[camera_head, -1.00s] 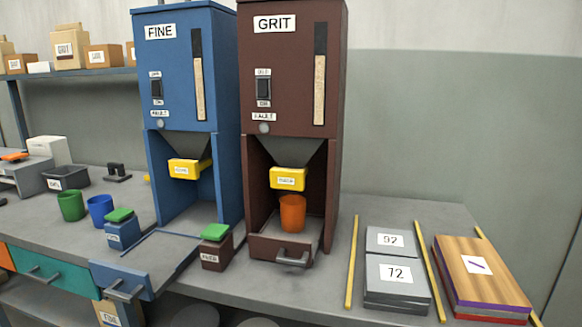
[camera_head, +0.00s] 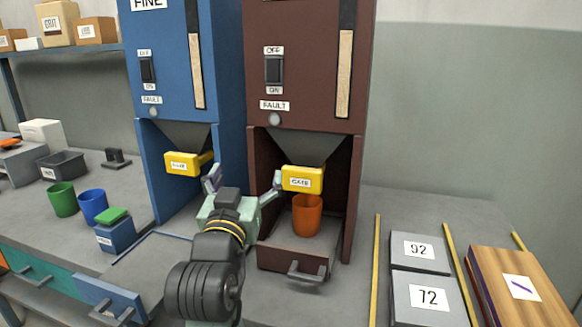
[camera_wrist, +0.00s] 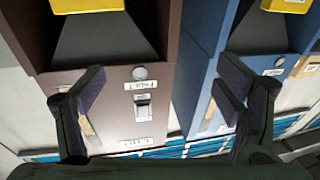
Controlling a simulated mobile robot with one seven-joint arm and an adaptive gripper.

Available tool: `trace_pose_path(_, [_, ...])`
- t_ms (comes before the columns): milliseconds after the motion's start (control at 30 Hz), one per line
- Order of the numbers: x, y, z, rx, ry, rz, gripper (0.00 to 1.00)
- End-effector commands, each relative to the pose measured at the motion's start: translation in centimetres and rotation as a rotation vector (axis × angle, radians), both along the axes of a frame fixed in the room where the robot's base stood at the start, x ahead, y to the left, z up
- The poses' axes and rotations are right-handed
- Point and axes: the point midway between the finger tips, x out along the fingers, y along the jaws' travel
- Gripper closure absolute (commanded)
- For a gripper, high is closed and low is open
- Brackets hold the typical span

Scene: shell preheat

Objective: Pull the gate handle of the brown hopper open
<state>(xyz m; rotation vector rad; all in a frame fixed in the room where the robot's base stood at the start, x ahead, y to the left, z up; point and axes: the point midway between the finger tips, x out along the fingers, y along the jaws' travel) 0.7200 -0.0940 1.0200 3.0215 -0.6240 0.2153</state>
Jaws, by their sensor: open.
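The brown hopper (camera_head: 305,75) stands right of the blue hopper (camera_head: 185,65). Its yellow gate handle (camera_head: 303,180) sits under the funnel, above an orange cup (camera_head: 306,214). My gripper (camera_head: 243,183) is open and empty, in front of the gap between the two hoppers. Its right finger is close to the left end of the brown hopper's gate handle; I cannot tell whether they touch. The wrist view is upside down: the brown hopper's gate handle (camera_wrist: 87,5) is cut off at the top left, beyond the spread fingers of my gripper (camera_wrist: 160,85).
The blue hopper has its own yellow gate handle (camera_head: 184,163), left of my gripper. The orange cup stands in a brown drawer with a grey handle (camera_head: 306,272). Green (camera_head: 62,199) and blue (camera_head: 93,207) cups stand left. Grey plates (camera_head: 420,252) and a wooden board (camera_head: 515,285) lie right.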

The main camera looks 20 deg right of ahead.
Motion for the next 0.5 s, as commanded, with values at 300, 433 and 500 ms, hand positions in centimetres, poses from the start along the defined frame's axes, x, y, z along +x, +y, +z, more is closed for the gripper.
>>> trace_pose_path(300, [-1.2, -8.2, -3.3, 0.09, 0.125, -0.194, 0.03])
trace_pose_path(433, [0.6, -9.3, -3.2, 0.09, 0.123, -0.192, 0.03])
trace_pose_path(500, [1.8, -10.1, -3.1, 0.089, 0.124, -0.192, 0.03])
